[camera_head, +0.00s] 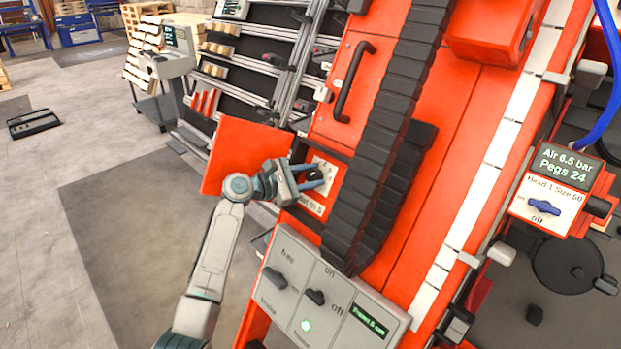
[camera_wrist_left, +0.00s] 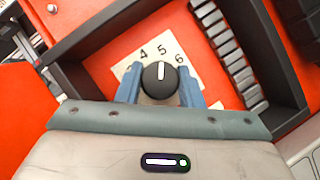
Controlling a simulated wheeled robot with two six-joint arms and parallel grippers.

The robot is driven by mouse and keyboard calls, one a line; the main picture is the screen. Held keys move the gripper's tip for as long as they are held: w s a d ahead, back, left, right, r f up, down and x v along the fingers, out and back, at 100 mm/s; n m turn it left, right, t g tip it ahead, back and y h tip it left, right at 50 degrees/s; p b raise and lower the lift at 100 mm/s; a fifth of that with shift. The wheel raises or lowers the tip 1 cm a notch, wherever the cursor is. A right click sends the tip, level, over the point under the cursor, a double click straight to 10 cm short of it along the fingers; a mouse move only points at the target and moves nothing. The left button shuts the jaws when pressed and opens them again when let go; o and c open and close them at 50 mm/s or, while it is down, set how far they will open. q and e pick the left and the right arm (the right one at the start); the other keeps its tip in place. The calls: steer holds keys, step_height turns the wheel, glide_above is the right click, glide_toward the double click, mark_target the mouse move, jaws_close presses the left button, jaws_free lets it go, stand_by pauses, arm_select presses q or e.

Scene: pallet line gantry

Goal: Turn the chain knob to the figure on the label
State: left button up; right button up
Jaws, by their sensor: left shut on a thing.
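The chain knob (camera_wrist_left: 160,82) is black and round with a white pointer line. It sits on a white dial plate (camera_wrist_left: 174,54) marked 4, 5 and 6 in the left wrist view. The pointer is at about the 5. My left gripper (camera_head: 312,178) has its two blue fingers on either side of the knob, shut on it. A small white label (camera_head: 311,205) below the dial is partly hidden; it seems to read "Set to 5". My right gripper is not in view.
An open orange door (camera_head: 236,155) stands left of the recess. A black cable chain (camera_head: 388,130) runs close to the right of the dial. Below is a grey control panel (camera_head: 322,290) with switches. A black handle (camera_head: 352,82) is above.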

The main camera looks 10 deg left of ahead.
arm_select(q)
steer(key=shift+m, duration=0.3)
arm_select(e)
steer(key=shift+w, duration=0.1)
arm_select(q)
steer(key=o, duration=1)
steer(key=shift+c, duration=0.2)
steer(key=shift+s+a, duration=0.15)
steer(key=shift+a, duration=0.1)
steer(key=b+v, duration=0.1)
steer(key=v, duration=0.9)
steer(key=shift+a+b, duration=0.2)
steer(key=shift+b, duration=0.1)
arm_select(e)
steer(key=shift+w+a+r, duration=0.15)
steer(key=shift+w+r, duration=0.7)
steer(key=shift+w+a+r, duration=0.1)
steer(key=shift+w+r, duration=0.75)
